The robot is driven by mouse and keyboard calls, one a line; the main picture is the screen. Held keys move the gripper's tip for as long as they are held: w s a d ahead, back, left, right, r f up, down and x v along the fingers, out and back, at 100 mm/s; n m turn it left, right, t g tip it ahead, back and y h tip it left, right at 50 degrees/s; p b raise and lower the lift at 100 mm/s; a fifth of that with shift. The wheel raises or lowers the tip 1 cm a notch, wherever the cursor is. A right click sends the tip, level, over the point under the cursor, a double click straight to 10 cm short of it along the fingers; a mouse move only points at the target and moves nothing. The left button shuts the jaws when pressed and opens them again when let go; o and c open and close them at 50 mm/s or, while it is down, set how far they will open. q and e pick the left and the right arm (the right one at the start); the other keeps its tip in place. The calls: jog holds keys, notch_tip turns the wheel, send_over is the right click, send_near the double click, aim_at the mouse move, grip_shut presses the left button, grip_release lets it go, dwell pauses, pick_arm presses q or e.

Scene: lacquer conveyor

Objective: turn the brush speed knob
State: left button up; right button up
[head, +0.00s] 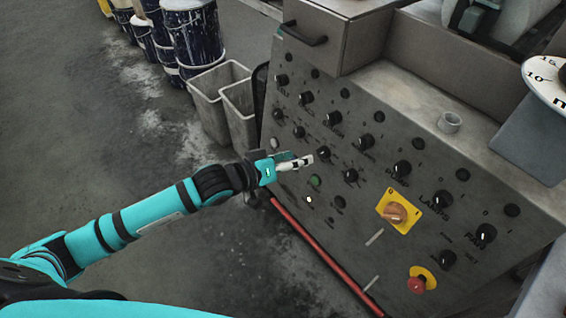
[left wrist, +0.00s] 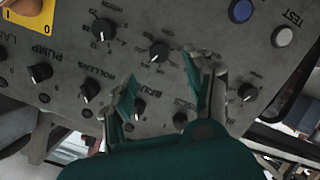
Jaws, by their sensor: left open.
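My left gripper (head: 305,161) is open and empty in front of the sloped grey control panel (head: 420,240). In the left wrist view, the fingers of my left gripper (left wrist: 163,78) stand apart on either side of a small black dial knob (left wrist: 159,52), seen beyond their tips. This dial lines up with the knob labelled BRUSH (left wrist: 138,108), so it looks like the brush speed knob; its own label is too small to read. In the head view the dial knob (head: 324,152) sits just right of the fingertips. No contact can be made out. My right gripper is not in view.
Neighbouring knobs crowd the panel, including another dial (left wrist: 102,30) and the ROLLERS knob (left wrist: 89,91). An orange rotary switch (head: 396,213) and a red emergency button (head: 420,281) lie lower right. Grey bins (head: 215,100) stand left of the panel. The floor in front is clear.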

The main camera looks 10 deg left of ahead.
pick_arm(q)
jog(key=v, duration=0.4)
jog(key=shift+s+r, duration=0.15)
